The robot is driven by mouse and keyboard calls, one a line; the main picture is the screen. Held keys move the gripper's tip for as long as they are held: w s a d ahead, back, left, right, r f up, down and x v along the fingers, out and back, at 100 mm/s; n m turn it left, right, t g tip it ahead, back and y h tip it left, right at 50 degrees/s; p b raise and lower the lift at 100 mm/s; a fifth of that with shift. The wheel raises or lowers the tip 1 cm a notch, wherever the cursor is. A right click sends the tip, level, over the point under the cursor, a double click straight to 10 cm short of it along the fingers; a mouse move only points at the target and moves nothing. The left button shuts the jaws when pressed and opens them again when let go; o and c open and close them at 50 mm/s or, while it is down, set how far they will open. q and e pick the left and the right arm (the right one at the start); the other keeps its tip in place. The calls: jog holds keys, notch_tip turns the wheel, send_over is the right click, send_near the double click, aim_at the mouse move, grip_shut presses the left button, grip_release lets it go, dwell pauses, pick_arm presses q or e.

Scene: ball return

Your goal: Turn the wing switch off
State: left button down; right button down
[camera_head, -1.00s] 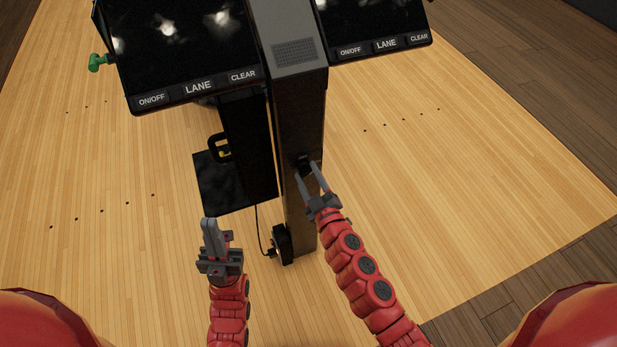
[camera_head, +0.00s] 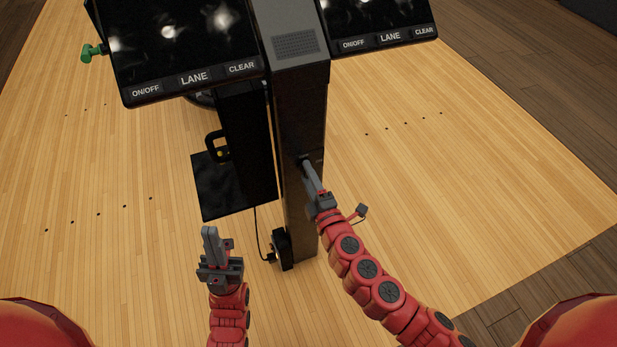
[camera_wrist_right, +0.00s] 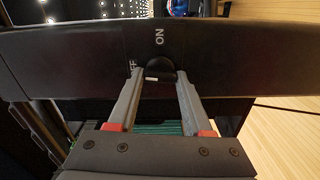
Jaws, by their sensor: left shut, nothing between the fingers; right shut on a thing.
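The wing switch is a dark round knob (camera_wrist_right: 162,72) on the column's dark face. In the right wrist view, the letters ON stand above it and a partly hidden OFF label is at its left. A short white mark shows at the knob's lower left. My right gripper (camera_head: 306,166) is shut on the switch, with one finger at each side of it; its fingers also show in the right wrist view (camera_wrist_right: 159,84). In the head view the fingers hide the switch. My left gripper (camera_head: 209,232) is shut and empty, to the left of the column and apart from it.
The dark column (camera_head: 302,110) carries two screens (camera_head: 185,45) with ON/OFF, LANE and CLEAR labels. A black panel (camera_head: 225,185) hangs at its left, and a cable runs down beside it. A green part (camera_head: 92,52) sticks out at the far left. The wooden floor right of the column is clear.

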jog(key=shift+n, duration=0.5)
jog(key=shift+c, duration=1.6)
grip_release()
jog(key=v, duration=1.7)
jog(key=shift+s, duration=0.2)
